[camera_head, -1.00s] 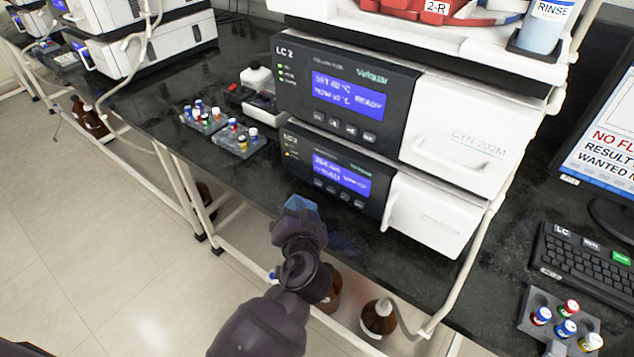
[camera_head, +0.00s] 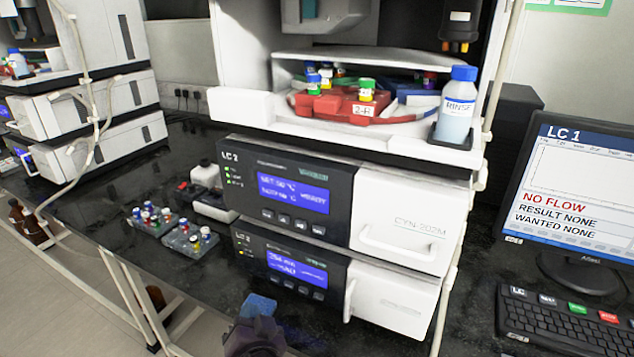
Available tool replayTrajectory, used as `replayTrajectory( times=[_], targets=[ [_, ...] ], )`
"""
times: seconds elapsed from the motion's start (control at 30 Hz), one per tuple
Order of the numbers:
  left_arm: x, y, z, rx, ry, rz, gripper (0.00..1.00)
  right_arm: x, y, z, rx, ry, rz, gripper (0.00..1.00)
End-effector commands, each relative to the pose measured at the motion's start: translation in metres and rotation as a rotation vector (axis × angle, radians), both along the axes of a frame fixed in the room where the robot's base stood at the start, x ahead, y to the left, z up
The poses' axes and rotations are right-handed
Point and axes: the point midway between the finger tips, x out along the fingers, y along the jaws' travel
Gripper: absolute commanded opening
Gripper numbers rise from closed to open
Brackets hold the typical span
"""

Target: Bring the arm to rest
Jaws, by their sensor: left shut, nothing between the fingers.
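My left gripper (camera_head: 259,308) shows at the bottom of the head view, at the front edge of the dark bench (camera_head: 95,215). Its blue tip is in front of the lower LC 2 module (camera_head: 290,268), apart from it, with nothing held. It is shut. The rest of my left arm is cut off by the lower picture edge. My right gripper does not show.
The LC 2 stack (camera_head: 300,195) stands behind the gripper, with a red tray (camera_head: 345,108) and rinse bottle (camera_head: 457,108) above. Vial racks (camera_head: 190,240) sit left. A monitor (camera_head: 580,190) and keyboard (camera_head: 560,325) are right.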

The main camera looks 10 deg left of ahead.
Motion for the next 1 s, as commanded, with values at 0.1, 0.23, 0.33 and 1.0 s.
replayTrajectory(
  times=[0.1, 0.23, 0.33, 1.0],
  targets=[
    [-0.009, 0.007, -0.008, -0.019, 0.03, -0.013, 0.0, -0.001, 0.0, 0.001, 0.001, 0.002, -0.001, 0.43],
    [-0.034, 0.022, -0.031, -0.08, 0.11, -0.058, 0.0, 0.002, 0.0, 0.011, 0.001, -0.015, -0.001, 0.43],
    [-0.062, 0.036, -0.052, -0.151, 0.178, -0.101, 0.0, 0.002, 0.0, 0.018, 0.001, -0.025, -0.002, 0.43],
    [-0.244, 0.097, -0.093, -0.584, 0.33, -0.22, 0.0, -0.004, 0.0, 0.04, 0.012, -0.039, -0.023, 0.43]
  ],
)
